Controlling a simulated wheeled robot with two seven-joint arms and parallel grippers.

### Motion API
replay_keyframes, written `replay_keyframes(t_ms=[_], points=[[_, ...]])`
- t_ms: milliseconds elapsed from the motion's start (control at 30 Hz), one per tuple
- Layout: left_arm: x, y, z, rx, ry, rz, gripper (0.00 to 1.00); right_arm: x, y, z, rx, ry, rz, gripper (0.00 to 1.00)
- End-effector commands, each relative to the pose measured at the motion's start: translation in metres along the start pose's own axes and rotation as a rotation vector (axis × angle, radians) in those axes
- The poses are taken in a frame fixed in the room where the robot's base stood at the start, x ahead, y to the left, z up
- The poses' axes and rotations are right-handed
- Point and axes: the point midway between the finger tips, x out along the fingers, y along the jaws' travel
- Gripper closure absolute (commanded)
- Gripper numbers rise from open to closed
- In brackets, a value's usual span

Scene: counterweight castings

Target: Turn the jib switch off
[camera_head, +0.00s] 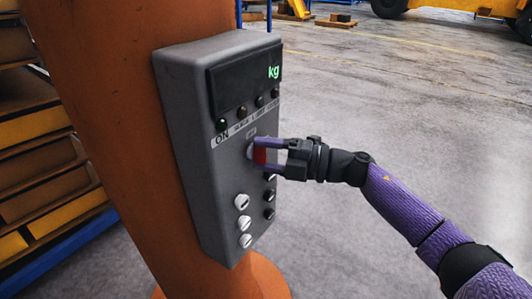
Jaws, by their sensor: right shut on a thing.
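A grey control box (205,165) is fixed to an orange column. A dark display (245,78) above shows green "kg". My left gripper is not in view.
White buttons (243,222) and black buttons (269,196) sit on the box below the knob. The orange column (110,100) stands behind the box. Shelving with yellow and brown bins (45,165) is at the left. The floor at the right is open.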

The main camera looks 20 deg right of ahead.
Motion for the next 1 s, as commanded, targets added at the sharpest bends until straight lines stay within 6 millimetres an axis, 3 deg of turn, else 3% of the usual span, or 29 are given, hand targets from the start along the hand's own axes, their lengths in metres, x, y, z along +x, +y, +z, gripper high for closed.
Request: replay_keyframes(t_ms=[733, 767, 900, 1000], points=[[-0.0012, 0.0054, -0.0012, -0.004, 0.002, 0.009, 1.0, 0.0, -0.0011, -0.0002, -0.076, 0.0, -0.034, 0.97], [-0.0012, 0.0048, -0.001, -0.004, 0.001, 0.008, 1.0, 0.0, -0.0011, -0.0002, -0.076, 0.0, -0.034, 0.36], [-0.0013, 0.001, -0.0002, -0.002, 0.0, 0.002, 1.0, 0.0, -0.0007, -0.0002, -0.075, 0.0, -0.033, 0.06], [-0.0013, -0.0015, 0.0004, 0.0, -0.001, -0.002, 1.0, 0.0, -0.0004, -0.0001, -0.075, 0.0, -0.032, 0.03]])
